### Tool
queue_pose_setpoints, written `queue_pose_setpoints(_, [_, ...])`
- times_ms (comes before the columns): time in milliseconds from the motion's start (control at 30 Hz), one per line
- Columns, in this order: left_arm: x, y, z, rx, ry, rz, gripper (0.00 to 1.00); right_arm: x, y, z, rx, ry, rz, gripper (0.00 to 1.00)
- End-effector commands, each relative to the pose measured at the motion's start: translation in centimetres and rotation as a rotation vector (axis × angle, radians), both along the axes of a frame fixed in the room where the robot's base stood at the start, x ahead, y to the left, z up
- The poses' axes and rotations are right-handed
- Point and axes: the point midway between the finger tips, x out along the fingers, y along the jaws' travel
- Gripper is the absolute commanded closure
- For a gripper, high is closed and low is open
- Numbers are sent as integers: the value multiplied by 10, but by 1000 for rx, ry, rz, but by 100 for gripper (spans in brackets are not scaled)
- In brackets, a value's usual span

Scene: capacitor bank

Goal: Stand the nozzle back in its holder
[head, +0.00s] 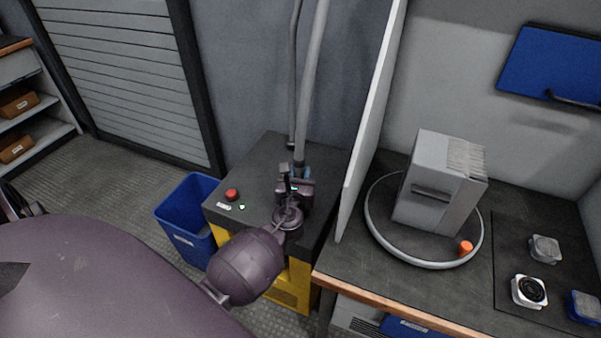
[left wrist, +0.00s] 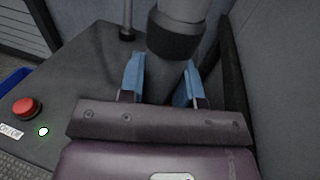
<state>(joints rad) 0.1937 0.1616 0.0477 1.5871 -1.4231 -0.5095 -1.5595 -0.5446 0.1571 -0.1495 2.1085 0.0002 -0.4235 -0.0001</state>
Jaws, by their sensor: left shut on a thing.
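The nozzle hangs on the end of a thick grey hose (head: 312,80) that comes down from above. In the left wrist view the nozzle (left wrist: 160,90) is a dark grey piece below a black collar (left wrist: 172,42). My left gripper (head: 301,172) is over the dark top of the yellow-sided cabinet. It is shut on the nozzle, with blue finger pads (left wrist: 161,85) on either side. The nozzle's lower end is hidden by the gripper. I cannot make out the holder for certain. My right gripper is not in view.
The cabinet top (head: 258,165) carries a red button (head: 232,194) and a small green light (head: 242,207). A thin pipe (head: 293,70) stands behind the hose. A white partition (head: 372,120) rises close on the right. A blue bin (head: 184,210) stands left of the cabinet.

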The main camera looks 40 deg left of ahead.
Motion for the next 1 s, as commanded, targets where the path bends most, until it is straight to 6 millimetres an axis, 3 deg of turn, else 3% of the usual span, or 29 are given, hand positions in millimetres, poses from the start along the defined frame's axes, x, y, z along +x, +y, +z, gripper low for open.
queue_pose_setpoints(233, [0,0,1,1,-2,0,100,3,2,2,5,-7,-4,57])
queue_pose_setpoints(267, [0,0,1,1,-2,0,66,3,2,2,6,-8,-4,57])
queue_pose_setpoints(433, [0,0,1,0,-1,0,40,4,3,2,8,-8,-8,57])
queue_pose_setpoints(767, [-2,-1,0,0,1,0,39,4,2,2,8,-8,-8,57])
queue_pose_setpoints(1000, [-28,-15,1,0,1,0,39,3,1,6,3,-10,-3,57])
